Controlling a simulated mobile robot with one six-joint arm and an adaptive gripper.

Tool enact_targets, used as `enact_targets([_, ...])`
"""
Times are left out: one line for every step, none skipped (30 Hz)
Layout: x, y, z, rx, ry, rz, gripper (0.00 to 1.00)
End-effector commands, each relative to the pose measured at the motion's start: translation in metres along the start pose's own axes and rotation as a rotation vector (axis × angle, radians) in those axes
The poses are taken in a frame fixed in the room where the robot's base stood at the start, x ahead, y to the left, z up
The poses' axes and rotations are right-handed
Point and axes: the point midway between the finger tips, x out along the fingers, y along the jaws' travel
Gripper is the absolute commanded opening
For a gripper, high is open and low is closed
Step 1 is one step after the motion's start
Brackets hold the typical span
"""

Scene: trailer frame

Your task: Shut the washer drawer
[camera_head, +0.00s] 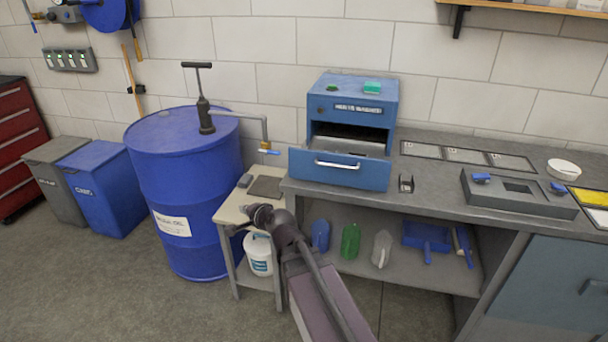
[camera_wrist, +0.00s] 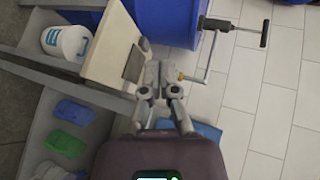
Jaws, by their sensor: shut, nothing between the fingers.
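The blue parts washer (camera_head: 360,92) stands on the workbench against the wall. Its drawer (camera_head: 338,171) is pulled out at the front, with a white bar handle across its face and the dark opening showing behind it. My gripper (camera_head: 254,213) is shut and empty, left of the drawer and lower in the picture, in front of the small side table, apart from the drawer. In the wrist view my gripper (camera_wrist: 158,76) shows with its fingers together, and a blue surface, probably the washer, is partly hidden behind it.
The side table (camera_head: 240,200) and blue drum (camera_head: 175,215) with a hand pump (camera_head: 205,115) stand left of the washer. A grey tray (camera_head: 500,197) and white bowl (camera_head: 564,168) are on the bench at right. Bottles (camera_head: 350,241) stand on the shelf below.

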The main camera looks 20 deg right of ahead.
Motion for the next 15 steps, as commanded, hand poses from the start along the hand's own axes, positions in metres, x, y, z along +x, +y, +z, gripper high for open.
enact_targets([0.005, -0.005, -0.005, 0.081, 0.029, -0.059, 0.0])
enact_targets([0.006, -0.01, -0.009, 0.136, 0.048, -0.097, 0.0])
enact_targets([0.007, -0.017, -0.015, 0.209, 0.073, -0.147, 0.0])
enact_targets([0.007, -0.021, -0.019, 0.264, 0.091, -0.184, 0.0])
enact_targets([0.008, -0.025, -0.024, 0.32, 0.108, -0.22, 0.0])
enact_targets([0.007, -0.03, -0.03, 0.395, 0.132, -0.27, 0.0])
enact_targets([0.007, -0.033, -0.035, 0.451, 0.148, -0.306, 0.0])
enact_targets([0.006, -0.036, -0.041, 0.508, 0.166, -0.342, 0.0])
enact_targets([0.005, -0.039, -0.048, 0.585, 0.188, -0.391, 0.0])
enact_targets([0.004, -0.04, -0.053, 0.641, 0.205, -0.427, 0.0])
enact_targets([0.003, -0.042, -0.059, 0.697, 0.221, -0.464, 0.0])
enact_targets([0.001, -0.042, -0.067, 0.771, 0.245, -0.51, 0.0])
enact_targets([-0.001, -0.042, -0.073, 0.826, 0.263, -0.545, 0.0])
enact_targets([-0.003, -0.041, -0.078, 0.884, 0.28, -0.58, 0.0])
enact_targets([-0.006, -0.04, -0.086, 0.962, 0.302, -0.628, 0.0])
